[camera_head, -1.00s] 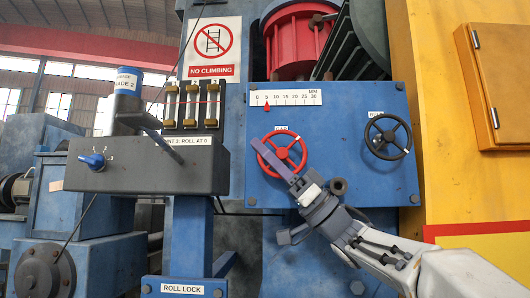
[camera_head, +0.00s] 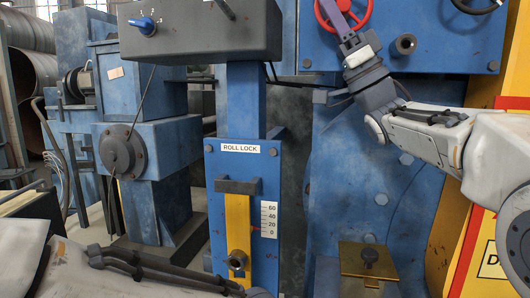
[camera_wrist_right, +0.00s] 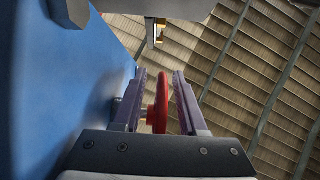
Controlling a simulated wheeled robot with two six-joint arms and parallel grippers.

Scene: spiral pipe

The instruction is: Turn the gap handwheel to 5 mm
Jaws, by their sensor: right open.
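The red gap handwheel (camera_head: 345,12) is at the top edge of the head view on the blue panel (camera_head: 418,52), its upper part cut off. My right gripper (camera_head: 328,12) reaches its lower left rim. In the right wrist view the red rim (camera_wrist_right: 160,108) stands between the two purple fingers of my right gripper (camera_wrist_right: 159,80). The jaws are open, with a visible gap between the rim and the right finger. The gap scale and its pointer are out of view. My left arm crosses the bottom left of the head view; its gripper is not visible.
A black handwheel (camera_head: 474,3) is partly visible at the upper right. A ROLL LOCK plate (camera_head: 241,185) with a yellow slide (camera_head: 237,222) and small scale (camera_head: 269,218) stands at lower centre.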

